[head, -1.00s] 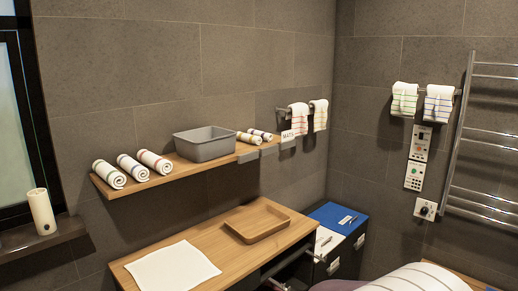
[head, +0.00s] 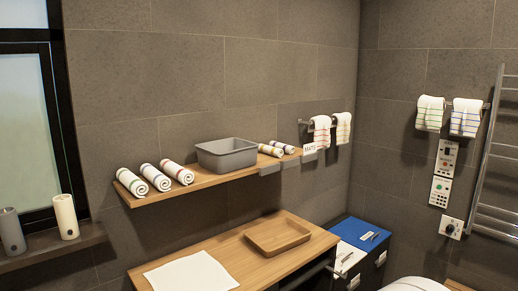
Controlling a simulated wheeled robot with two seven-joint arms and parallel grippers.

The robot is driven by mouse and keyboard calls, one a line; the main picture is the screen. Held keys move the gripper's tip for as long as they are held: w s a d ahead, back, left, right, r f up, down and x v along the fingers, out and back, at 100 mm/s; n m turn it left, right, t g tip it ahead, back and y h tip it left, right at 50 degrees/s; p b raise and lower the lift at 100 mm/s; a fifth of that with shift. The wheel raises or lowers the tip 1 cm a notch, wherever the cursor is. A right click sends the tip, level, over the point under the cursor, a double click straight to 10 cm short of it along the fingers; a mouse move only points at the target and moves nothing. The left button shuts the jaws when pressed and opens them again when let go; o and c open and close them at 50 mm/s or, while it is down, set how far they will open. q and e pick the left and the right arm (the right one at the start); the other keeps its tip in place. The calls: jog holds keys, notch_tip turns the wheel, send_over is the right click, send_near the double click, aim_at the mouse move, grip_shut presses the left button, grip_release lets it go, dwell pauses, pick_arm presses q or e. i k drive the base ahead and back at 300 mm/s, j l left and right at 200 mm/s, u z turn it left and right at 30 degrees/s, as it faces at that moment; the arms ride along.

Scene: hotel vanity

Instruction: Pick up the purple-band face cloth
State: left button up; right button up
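Two small rolled cloths lie side by side at the right part of the wooden shelf: a front one (head: 270,150) and a back one (head: 284,147). Both are pale with coloured bands, one looking yellowish; I cannot clearly tell which has the purple band. Three larger white rolls lie at the shelf's left end: a left one (head: 131,183), a middle one (head: 156,177) and a right one (head: 177,172) with a reddish band. Neither of my grippers shows in the head view.
A grey bin (head: 227,154) stands on the shelf (head: 205,186) between the roll groups. Below, the counter (head: 225,262) holds a white mat (head: 192,273) and wooden tray (head: 277,237). Striped towels (head: 322,128) hang on the rail. A blue-topped box (head: 360,234) stands beside the counter.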

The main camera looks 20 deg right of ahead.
aim_at(288, 150)
jog(key=i+l+u, duration=0.1)
jog(key=l+u, duration=0.7)
jog(key=l, duration=0.15)
jog(key=l+u, duration=0.45)
